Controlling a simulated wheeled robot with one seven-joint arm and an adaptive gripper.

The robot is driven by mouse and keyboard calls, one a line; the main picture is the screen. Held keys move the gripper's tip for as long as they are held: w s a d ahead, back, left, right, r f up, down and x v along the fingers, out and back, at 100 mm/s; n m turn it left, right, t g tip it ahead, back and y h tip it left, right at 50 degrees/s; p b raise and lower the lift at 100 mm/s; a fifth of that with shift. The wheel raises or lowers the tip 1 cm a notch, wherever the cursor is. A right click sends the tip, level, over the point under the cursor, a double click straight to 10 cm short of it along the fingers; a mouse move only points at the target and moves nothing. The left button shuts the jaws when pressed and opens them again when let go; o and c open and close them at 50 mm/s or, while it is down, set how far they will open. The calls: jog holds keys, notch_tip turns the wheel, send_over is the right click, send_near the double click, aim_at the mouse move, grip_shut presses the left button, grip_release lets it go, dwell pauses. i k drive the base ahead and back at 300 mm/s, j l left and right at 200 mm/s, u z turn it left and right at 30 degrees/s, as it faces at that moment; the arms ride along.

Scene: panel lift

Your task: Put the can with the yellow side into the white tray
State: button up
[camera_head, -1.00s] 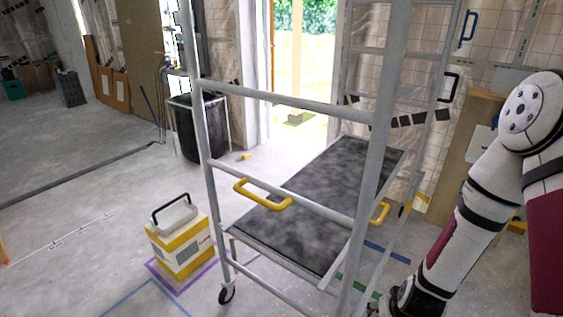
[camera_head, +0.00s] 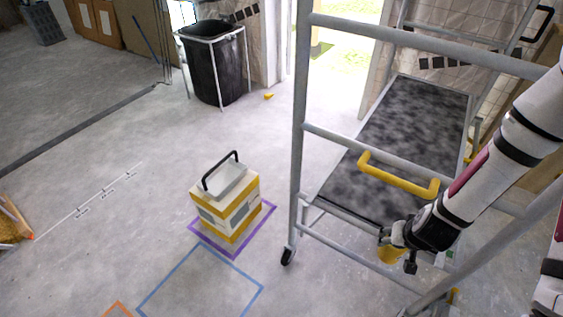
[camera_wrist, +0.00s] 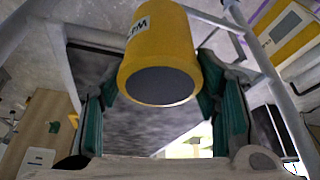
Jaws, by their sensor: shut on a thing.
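A yellow can (camera_wrist: 158,45) with a white label bearing dark letters is between the green-padded fingers of my gripper (camera_wrist: 158,78) in the wrist view. The gripper is shut on it, and the can's dark round end faces the camera. In the head view the can (camera_head: 391,255) shows small below my gripper (camera_head: 396,243), beside the cart's platform. A white tray-like top (camera_head: 228,181) with a black handle sits on a yellow and white box on the floor, left of the cart. I cannot tell if this is the white tray; no other shows clearly.
A grey-framed cart (camera_head: 301,130) with a dark platform and yellow handle (camera_head: 395,180) stands between the box and my arm. Purple, blue and orange outlines mark the floor. A black bin (camera_head: 215,65) stands at the back.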

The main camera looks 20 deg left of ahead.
aim_at(219, 192)
jog(key=i+j+z, duration=0.1)
jog(key=j, duration=0.65)
jog(key=i+j+z, duration=0.1)
jog(key=j, duration=0.7)
jog(key=j+z, duration=0.1)
jog(key=j, duration=0.65)
jog(key=i+j, duration=0.1)
jog(key=j, duration=0.45)
jog(key=i+j+z, duration=0.15)
jog(key=j, duration=0.95)
jog(key=i+z, duration=0.05)
